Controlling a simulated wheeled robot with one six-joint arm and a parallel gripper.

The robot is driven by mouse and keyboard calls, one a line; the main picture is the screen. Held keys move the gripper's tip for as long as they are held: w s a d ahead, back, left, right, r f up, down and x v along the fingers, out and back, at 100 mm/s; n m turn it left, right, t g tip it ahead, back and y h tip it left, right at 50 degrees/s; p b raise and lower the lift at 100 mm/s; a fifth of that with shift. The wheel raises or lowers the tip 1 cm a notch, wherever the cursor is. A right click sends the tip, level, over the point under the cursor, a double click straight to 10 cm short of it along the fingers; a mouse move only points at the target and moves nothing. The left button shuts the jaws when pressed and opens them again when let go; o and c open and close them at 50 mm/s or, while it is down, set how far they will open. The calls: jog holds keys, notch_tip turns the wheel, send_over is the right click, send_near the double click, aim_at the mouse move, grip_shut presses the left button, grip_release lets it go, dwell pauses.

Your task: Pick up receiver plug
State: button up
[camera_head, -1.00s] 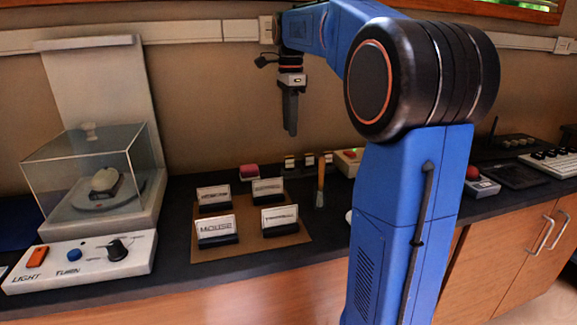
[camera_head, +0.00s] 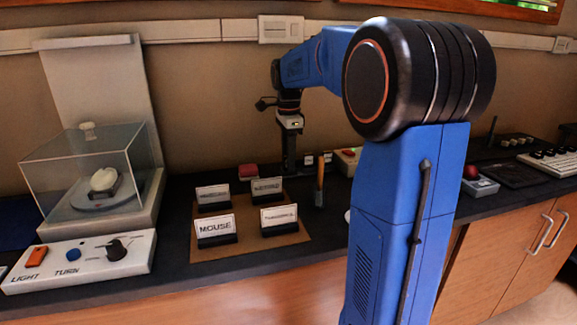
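I cannot make out the receiver plug for certain; small white-faced blocks (camera_head: 309,159) stand at the back of the counter, partly hidden behind my gripper. My gripper (camera_head: 289,168) points down, with its fingertips low near the counter's back, left of these blocks and right of a red block. The fingers are seen edge-on, so their opening does not show, and nothing is clearly seen between them.
A red block (camera_head: 248,170) and a wooden-handled brush (camera_head: 319,185) stand near my gripper. Label cards (camera_head: 214,230) stand on a brown board in front. A clear display case (camera_head: 85,175) is at left.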

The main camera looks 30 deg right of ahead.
jog(key=shift+f, duration=0.15)
grip_shut()
